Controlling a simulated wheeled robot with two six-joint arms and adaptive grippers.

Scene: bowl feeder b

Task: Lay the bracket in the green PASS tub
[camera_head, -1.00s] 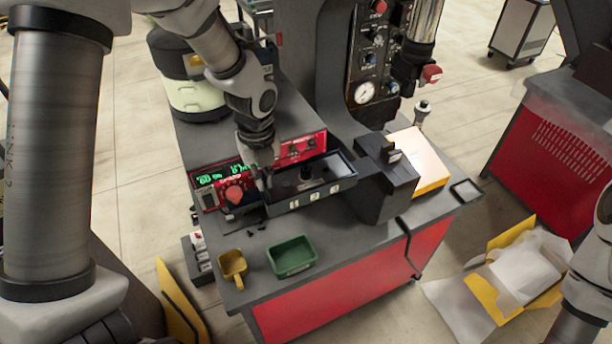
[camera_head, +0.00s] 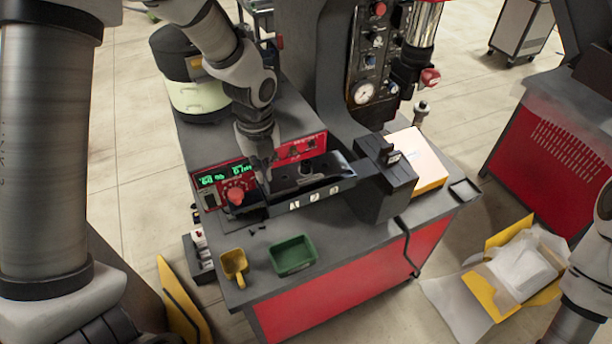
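The green tub (camera_head: 292,255) sits open and empty-looking on the grey bench top, near its front edge. My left gripper (camera_head: 266,186) points down at the left end of the dark rectangular tray (camera_head: 325,190), beside the red control panel. Its fingertips are dark and small against the tray, so I cannot tell whether they are apart or hold anything. I cannot make out the bracket for certain. Small dark pieces (camera_head: 257,231) lie on the bench between the tray and the tubs. My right arm shows at the right edge, with its gripper out of frame.
A yellow scoop-like container (camera_head: 234,264) stands left of the green tub. The red panel (camera_head: 238,184) with green digits is behind the gripper. A dark block (camera_head: 383,188) and a yellow-edged box (camera_head: 420,160) stand to the right. The bench right of the green tub is clear.

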